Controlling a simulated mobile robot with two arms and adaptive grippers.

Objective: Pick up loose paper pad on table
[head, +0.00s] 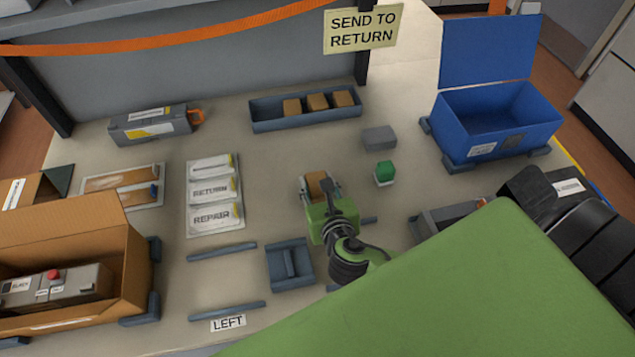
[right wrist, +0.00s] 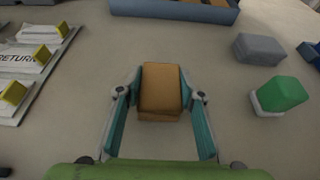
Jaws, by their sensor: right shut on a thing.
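The loose paper pad is a small brown block (head: 317,184) near the middle of the table. In the right wrist view the brown pad (right wrist: 160,90) sits between the two fingers. My right gripper (head: 320,190) is shut on it, and in the right wrist view the fingers (right wrist: 160,99) touch its two sides. I cannot tell whether the pad is on the table or slightly above it. My left gripper is not in view.
A blue-grey tray (head: 262,126) with several brown pads stands behind. A grey block (head: 379,138) and a green-topped block (head: 384,172) lie to the right. An open blue bin (head: 545,118) stands at the back right, and a cardboard box (head: 136,262) at the left.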

